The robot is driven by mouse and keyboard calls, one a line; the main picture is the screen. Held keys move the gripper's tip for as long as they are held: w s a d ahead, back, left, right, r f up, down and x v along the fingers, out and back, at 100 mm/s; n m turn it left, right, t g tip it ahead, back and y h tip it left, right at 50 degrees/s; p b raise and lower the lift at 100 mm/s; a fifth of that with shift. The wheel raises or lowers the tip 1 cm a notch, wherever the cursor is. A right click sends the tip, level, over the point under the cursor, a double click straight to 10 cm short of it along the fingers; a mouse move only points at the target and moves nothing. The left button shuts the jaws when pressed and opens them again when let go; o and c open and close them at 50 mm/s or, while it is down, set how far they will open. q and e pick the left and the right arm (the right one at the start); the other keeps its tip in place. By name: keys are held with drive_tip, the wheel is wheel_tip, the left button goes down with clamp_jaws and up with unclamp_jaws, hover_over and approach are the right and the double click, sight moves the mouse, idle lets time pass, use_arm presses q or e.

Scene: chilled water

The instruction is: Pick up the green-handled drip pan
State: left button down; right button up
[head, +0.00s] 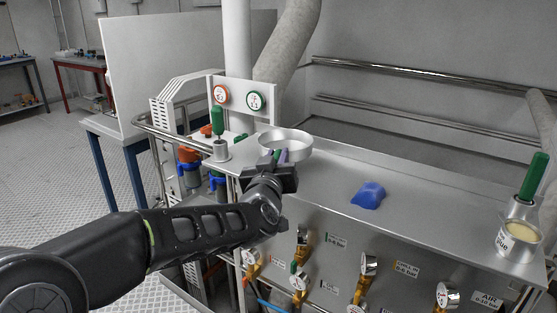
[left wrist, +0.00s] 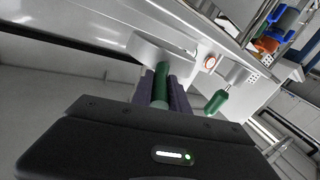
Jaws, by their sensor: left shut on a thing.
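The drip pan (head: 298,142) is a shallow round metal pan in the head view, near the left end of the steel bench top. It also shows in the left wrist view (left wrist: 145,48). Its green handle (left wrist: 161,84) points back into my left gripper (head: 274,160). The gripper's purple-grey fingers are shut on that handle, one on each side. I cannot tell whether the pan touches the bench or hangs just above it. My right gripper is not in view.
A blue cloth (head: 368,195) lies mid-bench. A green-handled tool (head: 218,125) stands upright left of the pan, and another green handle (head: 533,177) rises by a labelled cup (head: 517,240) at the right. Gauges and valves line the bench front. The bench between cloth and cup is clear.

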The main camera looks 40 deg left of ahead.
use_arm(q)
drive_tip(key=b+v, duration=0.4)
drive_tip(key=v, duration=1.2)
drive_tip(key=shift+d, duration=0.2)
drive_tip(key=shift+s, duration=0.15)
